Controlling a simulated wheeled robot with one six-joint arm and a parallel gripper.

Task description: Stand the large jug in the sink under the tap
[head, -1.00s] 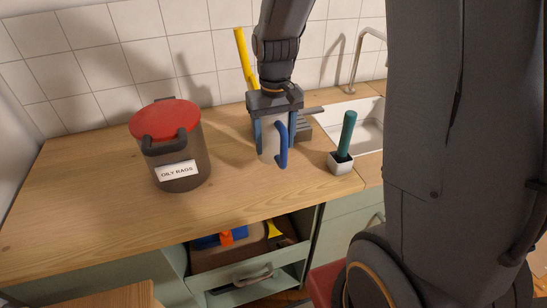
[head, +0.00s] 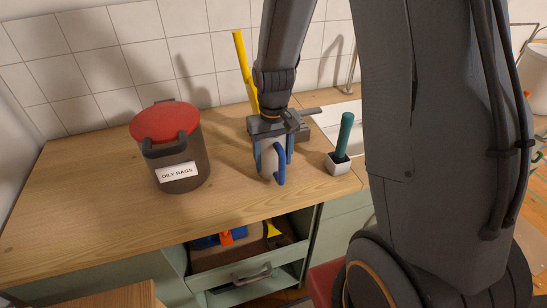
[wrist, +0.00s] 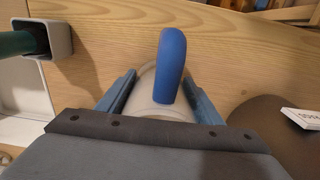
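The jug (head: 270,162), pale with a blue handle (head: 280,167), is upright over the wooden counter, left of the sink. My gripper (head: 273,155) comes down from above with its blue fingers on either side of the jug's body, and looks shut on it. In the wrist view the blue handle (wrist: 171,65) points away from my gripper (wrist: 160,95), and the pale rim shows between the fingers. I cannot tell whether the jug's base touches the counter. The white sink (head: 340,115) is partly hidden by my arm, as is the tap (head: 351,72).
A small pot with a green-handled brush (head: 340,160) stands between jug and sink. A red-lidded oily rags bin (head: 178,160) stands to the left. An open drawer (head: 240,255) juts out below.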

